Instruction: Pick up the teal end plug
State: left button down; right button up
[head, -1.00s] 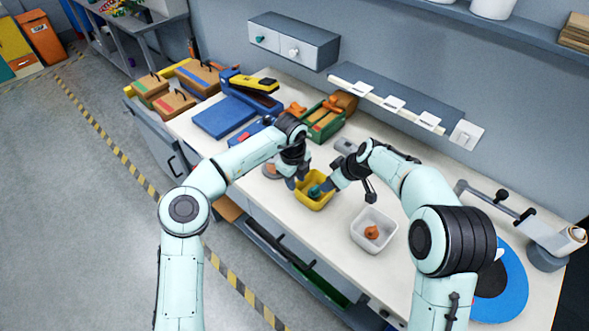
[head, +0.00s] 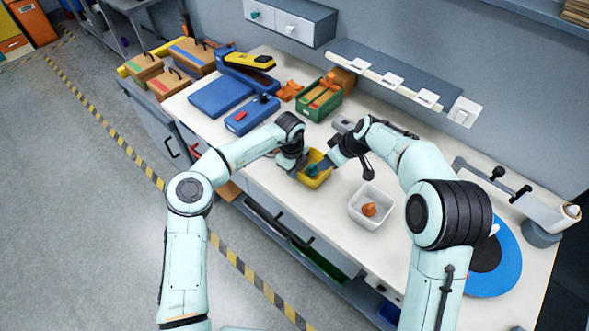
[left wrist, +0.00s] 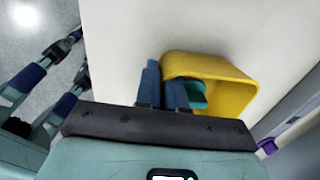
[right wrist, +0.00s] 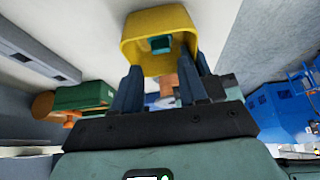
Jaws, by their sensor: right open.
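The teal end plug (left wrist: 197,95) lies inside a yellow bin (head: 319,181) on the workbench. It also shows in the bin in the right wrist view (right wrist: 160,45). My left gripper (left wrist: 164,78) is at the bin's left side, with one finger outside and one inside; its fingers are close together on the bin wall. My right gripper (right wrist: 160,80) is open, its fingers pointing at the bin from the right, with the plug seen beyond and between them. No contact with the plug is clear.
A white bin (head: 358,216) with an orange piece stands right of the yellow bin. A green bin (head: 318,104) and blue boxes (head: 220,95) are further back. A blue disc (head: 508,262) lies at the right end. Bare benchtop lies in front of the white bin.

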aim_at(314, 167)
jog(key=o, duration=0.3)
jog(key=w+f+n, duration=0.1)
jog(key=w+a+f+n+y, duration=0.1)
jog(key=f, duration=0.1)
jog(key=shift+w+a+f+g, duration=0.15)
jog(key=shift+a+f+g, duration=0.05)
jog(key=shift+f+g, duration=0.1)
jog(key=shift+s+x, duration=0.2)
jog(key=shift+x, duration=2.4)
